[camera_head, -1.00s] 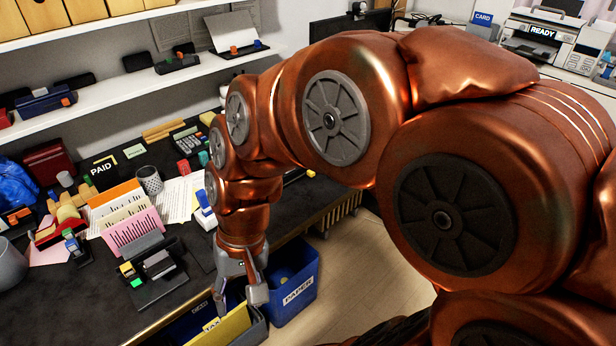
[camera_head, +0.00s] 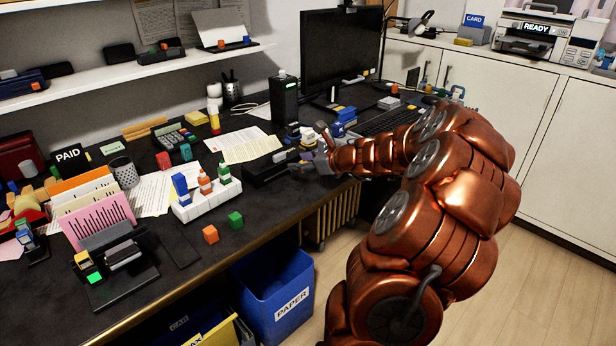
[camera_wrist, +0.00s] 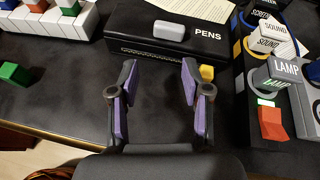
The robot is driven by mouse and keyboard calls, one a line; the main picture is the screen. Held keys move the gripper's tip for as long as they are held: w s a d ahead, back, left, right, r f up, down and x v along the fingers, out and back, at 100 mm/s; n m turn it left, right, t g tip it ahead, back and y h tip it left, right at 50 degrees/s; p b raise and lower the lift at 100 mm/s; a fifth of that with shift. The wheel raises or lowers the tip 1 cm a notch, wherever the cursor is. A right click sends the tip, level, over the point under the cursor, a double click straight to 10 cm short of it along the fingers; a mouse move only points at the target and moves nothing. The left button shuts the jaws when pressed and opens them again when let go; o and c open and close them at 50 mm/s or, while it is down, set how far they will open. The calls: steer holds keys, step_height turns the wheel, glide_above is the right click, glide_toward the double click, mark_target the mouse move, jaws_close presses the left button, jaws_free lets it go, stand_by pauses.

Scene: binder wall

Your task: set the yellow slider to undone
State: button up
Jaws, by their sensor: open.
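A black box-like case (camera_wrist: 215,32) marked PENS lies on the desk ahead of my gripper in the wrist view. A zip-like toothed track runs along its near side, with a small yellow slider (camera_wrist: 207,72) at the track's right end. My gripper (camera_wrist: 159,70) is open and empty. Its purple-padded fingers point at the case's near side, and the right fingertip is just left of the slider. I cannot tell whether they touch. In the head view my gripper (camera_head: 314,150) is at the right end of the black case (camera_head: 265,170); the slider is not discernible there.
Right of the case stands a panel with a LAMP block (camera_wrist: 284,68), SOUND blocks and a red switch (camera_wrist: 271,122). Left are a white rack (camera_head: 208,200) with coloured pieces and loose orange and green cubes (camera_head: 236,220). A blue PAPER bin (camera_head: 275,290) stands below the desk edge.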

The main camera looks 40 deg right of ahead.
mark_target(311, 174)
steer(key=d+f+m, duration=0.1)
steer(key=d, duration=0.1)
steer(key=s+d+f+m+h, duration=0.1)
steer(key=d, duration=0.1)
steer(key=s+d+f+m, duration=0.1)
steer(key=d, duration=0.1)
steer(key=shift+s+d+f+h+b, duration=0.15)
steer(key=shift+d+h+b, duration=0.25)
steer(key=b+x, duration=0.1)
steer(key=x, duration=0.5)
steer(key=shift+w+f, duration=0.15)
steer(key=shift+w, duration=0.6)
jaws_close()
